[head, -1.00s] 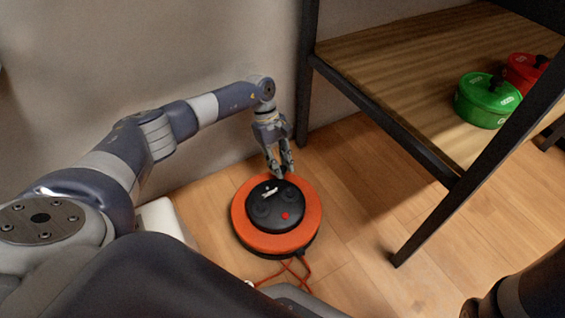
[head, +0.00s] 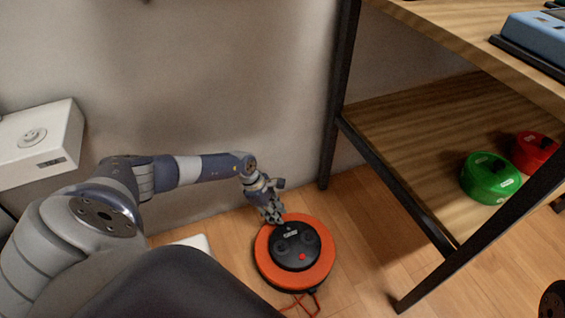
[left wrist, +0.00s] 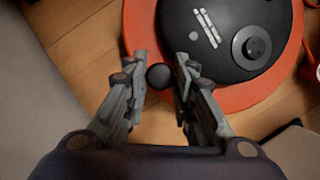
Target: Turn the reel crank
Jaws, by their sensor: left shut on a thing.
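The cable reel (head: 300,281) is a round orange disc with a black hub, lying flat on the wooden floor, with a red button on top. It also shows in the left wrist view (left wrist: 233,97). My left gripper (head: 273,217) reaches down to the reel's far left edge. The knob is hidden by the fingers in the head view.
A black-framed wooden shelf (head: 405,122) stands at the right, with a green reel (head: 490,180) and a red reel (head: 533,152) on its lower board. A white wall box (head: 38,143) is at the left. Red cable (head: 303,306) lies in front of the orange reel.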

